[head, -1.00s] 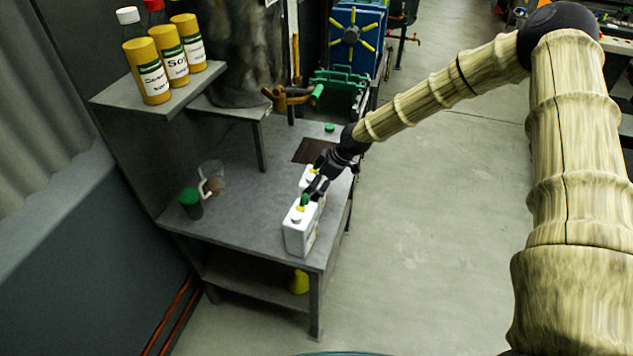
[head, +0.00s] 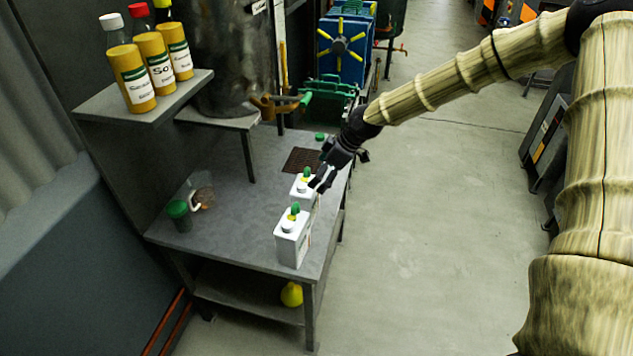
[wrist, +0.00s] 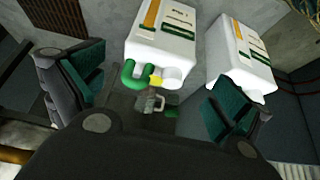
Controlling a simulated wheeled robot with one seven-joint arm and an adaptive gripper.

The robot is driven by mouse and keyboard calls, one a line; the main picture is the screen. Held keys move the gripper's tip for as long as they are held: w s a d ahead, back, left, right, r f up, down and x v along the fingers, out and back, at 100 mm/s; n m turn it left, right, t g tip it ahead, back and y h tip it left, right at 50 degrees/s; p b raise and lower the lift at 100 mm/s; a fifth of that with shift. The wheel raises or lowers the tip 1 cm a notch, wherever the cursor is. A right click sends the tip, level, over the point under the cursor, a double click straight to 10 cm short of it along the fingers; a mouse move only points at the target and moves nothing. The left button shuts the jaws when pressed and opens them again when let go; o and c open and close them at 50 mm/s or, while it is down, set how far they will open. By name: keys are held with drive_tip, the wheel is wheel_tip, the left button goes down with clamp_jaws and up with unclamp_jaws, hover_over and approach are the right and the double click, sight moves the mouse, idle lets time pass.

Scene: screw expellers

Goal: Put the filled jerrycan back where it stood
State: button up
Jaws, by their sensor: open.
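Two white jerrycans with green and yellow tops stand upright near the right edge of the grey bench (head: 235,235). The front jerrycan (head: 291,246) is nearer the bench's front corner. The rear jerrycan (head: 301,191) stands just behind it, partly hidden by my gripper (head: 322,178). My gripper is open and empty, at the rear jerrycan's upper right side; contact is unclear. In the wrist view, one jerrycan (wrist: 162,32) shows ahead between the spread green-padded fingers, and another (wrist: 238,55) lies beyond the right finger. The frames do not show which one is filled.
A green-lidded jar (head: 179,214) and a clear beaker (head: 203,192) stand at the bench's left. A dark grate (head: 301,160) lies behind the jerrycans. A wall shelf (head: 150,110) holds yellow bottles. A yellow object (head: 291,294) sits below.

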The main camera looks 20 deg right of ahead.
drive_tip(key=shift+b+v, duration=0.3)
drive_tip(key=shift+v, duration=1.25)
